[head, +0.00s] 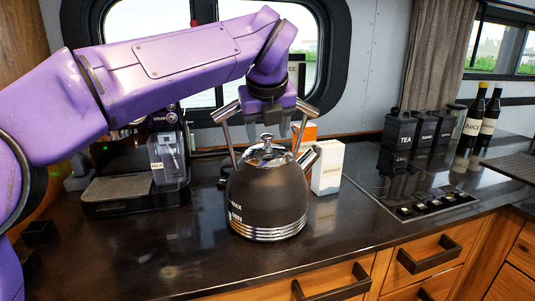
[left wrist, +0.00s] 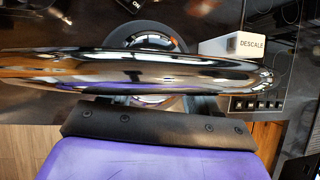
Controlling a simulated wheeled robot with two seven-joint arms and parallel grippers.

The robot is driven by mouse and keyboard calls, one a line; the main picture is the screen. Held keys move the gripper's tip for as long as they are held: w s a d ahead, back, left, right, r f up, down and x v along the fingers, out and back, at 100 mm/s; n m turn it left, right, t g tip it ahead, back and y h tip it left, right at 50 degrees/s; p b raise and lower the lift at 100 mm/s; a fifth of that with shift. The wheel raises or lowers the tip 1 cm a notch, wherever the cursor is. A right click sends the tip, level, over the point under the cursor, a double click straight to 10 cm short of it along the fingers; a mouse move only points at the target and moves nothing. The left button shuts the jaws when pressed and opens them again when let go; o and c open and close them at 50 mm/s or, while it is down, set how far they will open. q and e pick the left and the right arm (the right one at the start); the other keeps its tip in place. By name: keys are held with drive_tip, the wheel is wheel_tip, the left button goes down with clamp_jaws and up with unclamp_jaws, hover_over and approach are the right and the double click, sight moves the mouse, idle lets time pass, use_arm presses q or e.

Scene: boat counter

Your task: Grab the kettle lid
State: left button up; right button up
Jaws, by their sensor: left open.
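The dark kettle (head: 268,195) stands upright on the counter with a chrome band at its base. Its shiny lid (head: 265,155) sits on top with a small knob. A chrome handle (head: 225,135) rises on both sides and arches over the lid. My left gripper (head: 268,124) points down from above at the handle, over the lid, with its jaws open; its fingers are partly hidden. In the left wrist view the handle (left wrist: 140,72) crosses close in front of the camera and hides most of the lid and kettle. My right gripper is not in view.
A white descaler box (head: 328,168) and an orange box (head: 305,136) stand behind the kettle to the right. A coffee machine (head: 130,170) is on the left. A hob (head: 415,190), dark canisters (head: 398,130) and bottles (head: 473,118) are on the right. The front counter is clear.

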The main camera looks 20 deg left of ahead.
use_arm(q)
clamp_jaws()
drive_tip(key=shift+r, duration=0.1)
